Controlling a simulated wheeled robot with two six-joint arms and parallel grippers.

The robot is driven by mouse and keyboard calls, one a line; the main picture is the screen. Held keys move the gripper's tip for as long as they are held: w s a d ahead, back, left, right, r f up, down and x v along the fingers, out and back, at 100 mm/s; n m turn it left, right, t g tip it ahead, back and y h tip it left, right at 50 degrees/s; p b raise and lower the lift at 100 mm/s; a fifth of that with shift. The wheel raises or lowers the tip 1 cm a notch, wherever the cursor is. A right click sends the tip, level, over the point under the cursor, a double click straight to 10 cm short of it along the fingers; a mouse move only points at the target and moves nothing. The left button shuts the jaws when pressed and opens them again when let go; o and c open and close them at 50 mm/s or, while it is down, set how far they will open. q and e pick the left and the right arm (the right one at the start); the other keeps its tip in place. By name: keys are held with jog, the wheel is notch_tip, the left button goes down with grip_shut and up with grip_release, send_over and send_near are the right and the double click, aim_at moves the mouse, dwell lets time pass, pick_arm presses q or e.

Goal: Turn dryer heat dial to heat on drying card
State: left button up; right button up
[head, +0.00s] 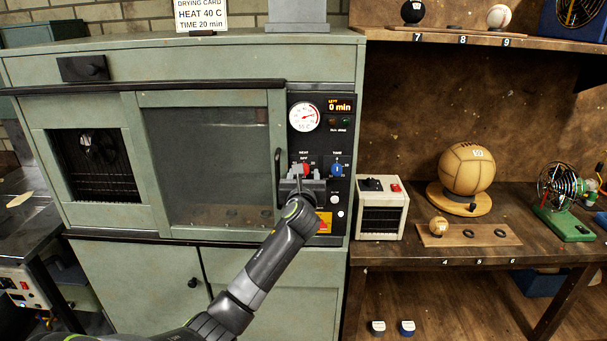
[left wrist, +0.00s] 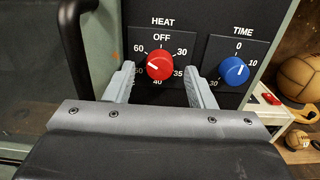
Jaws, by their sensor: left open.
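The drying card (head: 201,14) stands on top of the dryer and reads HEAT 40 C, TIME 20 min. The red heat dial (left wrist: 159,65) is on the dryer's black control panel (head: 322,110); its white mark points left, near the 50. The scale shows OFF at the top, 30, 35, 40, 50 and 60. My left gripper (head: 303,182) is open at the panel, with one finger on each side of the red dial in the left wrist view (left wrist: 159,76). I cannot tell whether the fingers touch it. My right gripper is not in view.
The blue time dial (left wrist: 234,70) sits just right of the heat dial, its mark near 0. The display (head: 341,105) reads 0 min. A door handle (head: 278,176) stands out left of the panel. A workbench with leather balls (head: 467,168) lies right.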

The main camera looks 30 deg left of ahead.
pick_arm(q)
jog(key=shift+w+a, duration=0.25)
jog(key=shift+w, duration=0.1)
jog(key=c, duration=1)
